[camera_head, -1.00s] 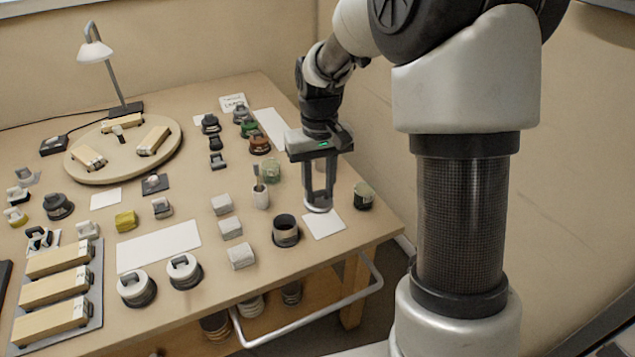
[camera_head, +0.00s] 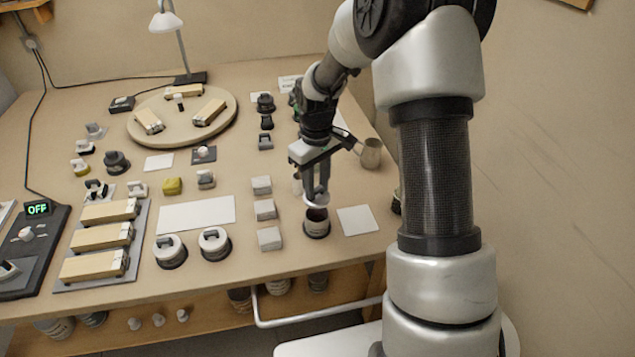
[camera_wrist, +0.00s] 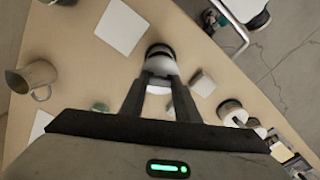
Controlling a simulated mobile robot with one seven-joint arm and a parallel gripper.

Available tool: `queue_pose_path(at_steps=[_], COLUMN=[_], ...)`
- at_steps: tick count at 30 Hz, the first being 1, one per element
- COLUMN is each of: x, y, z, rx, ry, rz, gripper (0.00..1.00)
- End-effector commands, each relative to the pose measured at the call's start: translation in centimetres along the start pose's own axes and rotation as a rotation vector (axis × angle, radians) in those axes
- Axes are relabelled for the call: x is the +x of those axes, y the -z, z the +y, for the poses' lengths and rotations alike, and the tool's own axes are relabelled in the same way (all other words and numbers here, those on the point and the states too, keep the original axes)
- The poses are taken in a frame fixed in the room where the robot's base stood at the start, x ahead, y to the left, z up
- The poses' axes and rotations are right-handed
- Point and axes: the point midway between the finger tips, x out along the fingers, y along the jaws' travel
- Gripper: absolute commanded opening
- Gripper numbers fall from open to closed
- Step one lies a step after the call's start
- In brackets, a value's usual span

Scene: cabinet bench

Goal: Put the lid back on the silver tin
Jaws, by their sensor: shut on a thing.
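The silver tin (camera_head: 316,228) stands upright near the front right of the bench, with its dark opening partly showing. The pale round lid (camera_head: 316,202) is in my gripper (camera_head: 316,197), just above the tin's mouth; a dark part of the opening shows below it. In the wrist view my gripper (camera_wrist: 158,92) has its two fingers closed about the lid (camera_wrist: 158,88). The tin (camera_wrist: 160,52) shows just beyond them, its mouth largely hidden. I cannot tell whether the lid touches the rim.
A white card (camera_head: 358,220) lies right of the tin, and white blocks (camera_head: 265,209) stand to its left. A metal jug (camera_head: 370,154) stands behind to the right. Two white-topped round containers (camera_head: 214,242) are further left. A rail (camera_head: 300,318) runs below the front edge.

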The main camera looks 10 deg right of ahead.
Motion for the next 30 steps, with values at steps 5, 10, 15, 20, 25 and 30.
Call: queue_pose_path(at_steps=[5, 10, 15, 20, 25, 30], x=[1.5, 3.2, 4.8, 5.8, 6.0, 6.0], y=[0.0, 0.0, 0.0, 0.0, 0.0, 0.0], z=[0.0, 0.0, -0.1, 0.0, 0.0, 0.0], rx=[0.001, 0.001, 0.002, 0.002, 0.002, 0.002], ry=[0.001, 0.001, 0.001, 0.001, 0.000, 0.000], rz=[-0.001, -0.001, -0.001, -0.001, -0.001, -0.001], gripper=[0.08, 0.08, 0.08, 0.08, 0.08, 0.08])
